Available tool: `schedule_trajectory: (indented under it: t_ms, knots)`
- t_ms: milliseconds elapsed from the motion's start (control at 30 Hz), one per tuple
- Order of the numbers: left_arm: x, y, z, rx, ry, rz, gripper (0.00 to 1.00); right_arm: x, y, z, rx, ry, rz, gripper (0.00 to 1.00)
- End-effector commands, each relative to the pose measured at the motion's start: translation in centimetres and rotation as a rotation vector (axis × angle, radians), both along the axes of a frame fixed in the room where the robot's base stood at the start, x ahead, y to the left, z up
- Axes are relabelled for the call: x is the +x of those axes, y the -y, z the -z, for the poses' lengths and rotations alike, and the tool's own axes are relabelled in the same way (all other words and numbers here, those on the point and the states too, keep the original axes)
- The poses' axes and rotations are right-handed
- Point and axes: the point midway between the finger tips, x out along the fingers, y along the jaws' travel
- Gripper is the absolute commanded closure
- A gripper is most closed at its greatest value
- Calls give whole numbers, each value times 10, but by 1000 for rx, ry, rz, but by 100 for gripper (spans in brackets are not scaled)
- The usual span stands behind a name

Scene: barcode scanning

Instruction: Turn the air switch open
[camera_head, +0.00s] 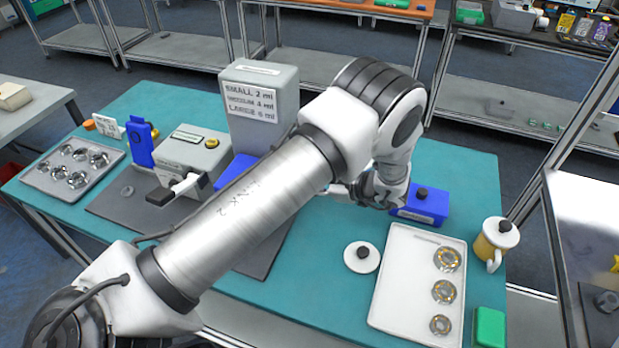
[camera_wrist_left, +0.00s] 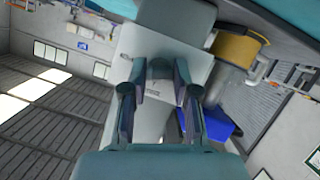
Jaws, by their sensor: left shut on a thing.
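My left arm crosses the head view from lower left, and its wrist bends down over the right half of the teal table (camera_head: 305,290). My left gripper (camera_head: 340,192) points left beside that wrist and is partly hidden. In the left wrist view, its fingers (camera_wrist_left: 158,100) are close together in front of a pale grey panel (camera_wrist_left: 150,125) with a small label. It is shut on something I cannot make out. I cannot clearly identify the air switch; a grey box with a black-and-white handle (camera_head: 185,187) stands left of the arm. My right gripper is not in view.
A tall grey box with a size label (camera_head: 252,103) stands behind my arm. A blue box with a black knob (camera_head: 421,206) is beside my wrist.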

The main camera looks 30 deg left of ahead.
Motion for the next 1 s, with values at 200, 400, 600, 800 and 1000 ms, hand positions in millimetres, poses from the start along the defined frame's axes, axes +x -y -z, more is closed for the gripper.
schedule_trajectory:
  t_ms: [200, 400, 600, 800, 1000]
  knots:
    - [1, 0, 0, -39, -163, 0, 100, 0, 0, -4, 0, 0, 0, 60]
    - [1, 0, 0, -64, -264, 0, 100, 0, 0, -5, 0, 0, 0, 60]
    - [1, -1, 1, -75, -317, 0, 100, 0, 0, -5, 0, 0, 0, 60]
    - [1, 0, 1, -79, -332, 0, 100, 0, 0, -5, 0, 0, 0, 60]
    - [1, 0, 1, -79, -332, 0, 100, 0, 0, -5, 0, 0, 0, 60]
